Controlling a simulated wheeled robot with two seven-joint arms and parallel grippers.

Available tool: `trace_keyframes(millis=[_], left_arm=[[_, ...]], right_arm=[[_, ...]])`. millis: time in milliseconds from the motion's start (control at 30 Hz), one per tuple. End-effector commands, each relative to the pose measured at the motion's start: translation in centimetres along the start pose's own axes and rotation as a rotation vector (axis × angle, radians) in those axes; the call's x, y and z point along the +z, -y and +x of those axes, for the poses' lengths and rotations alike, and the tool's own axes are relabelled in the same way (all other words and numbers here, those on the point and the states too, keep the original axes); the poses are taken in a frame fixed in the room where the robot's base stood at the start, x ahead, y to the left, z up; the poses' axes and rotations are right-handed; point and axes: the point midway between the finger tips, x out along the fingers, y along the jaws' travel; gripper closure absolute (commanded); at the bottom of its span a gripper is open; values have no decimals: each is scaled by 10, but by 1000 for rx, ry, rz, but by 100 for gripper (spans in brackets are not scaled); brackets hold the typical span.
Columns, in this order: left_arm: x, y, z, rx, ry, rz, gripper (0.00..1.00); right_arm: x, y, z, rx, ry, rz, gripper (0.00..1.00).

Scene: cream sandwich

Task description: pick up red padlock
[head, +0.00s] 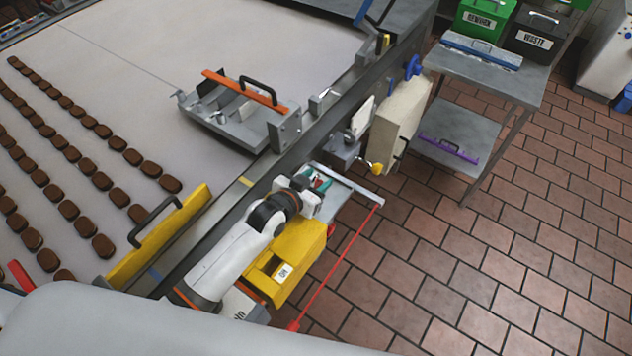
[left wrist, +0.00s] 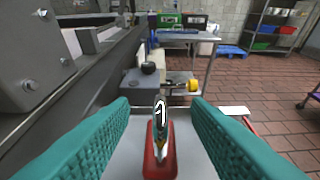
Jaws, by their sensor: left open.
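The red padlock (left wrist: 158,160) stands on a grey metal shelf (left wrist: 202,160) in the left wrist view, with its shackle pointing up and away. My left gripper (left wrist: 160,112) has teal fingers spread on either side of it, with clear gaps between each finger and the padlock. In the head view my left gripper (head: 318,181) is over the small shelf (head: 350,191) beside the conveyor, and only a little red shows between the fingers. The padlock is mostly hidden there. My right gripper is not in view.
A grey box with a yellow knob (left wrist: 193,85) is just beyond the shelf. The conveyor frame (left wrist: 82,88) runs close on the left. A yellow box (head: 298,262) is beneath my left arm, and a red rod (head: 338,268) runs beside it. Open tiled floor lies to the right.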

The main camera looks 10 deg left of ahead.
Motion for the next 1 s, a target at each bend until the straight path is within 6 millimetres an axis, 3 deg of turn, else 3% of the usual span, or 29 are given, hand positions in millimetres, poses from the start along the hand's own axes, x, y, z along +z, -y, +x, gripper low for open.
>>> trace_keyframes(millis=[233, 500, 800, 1000], left_arm=[[0, 0, 1, 0, -1, 0, 56], [-1, 0, 1, 0, -1, 0, 100], [2, 0, 0, 0, 1, 0, 100], [30, 0, -11, 0, 6, 1, 100]], right_arm=[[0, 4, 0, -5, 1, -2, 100], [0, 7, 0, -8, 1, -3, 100], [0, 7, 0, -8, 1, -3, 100], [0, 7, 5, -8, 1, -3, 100]])
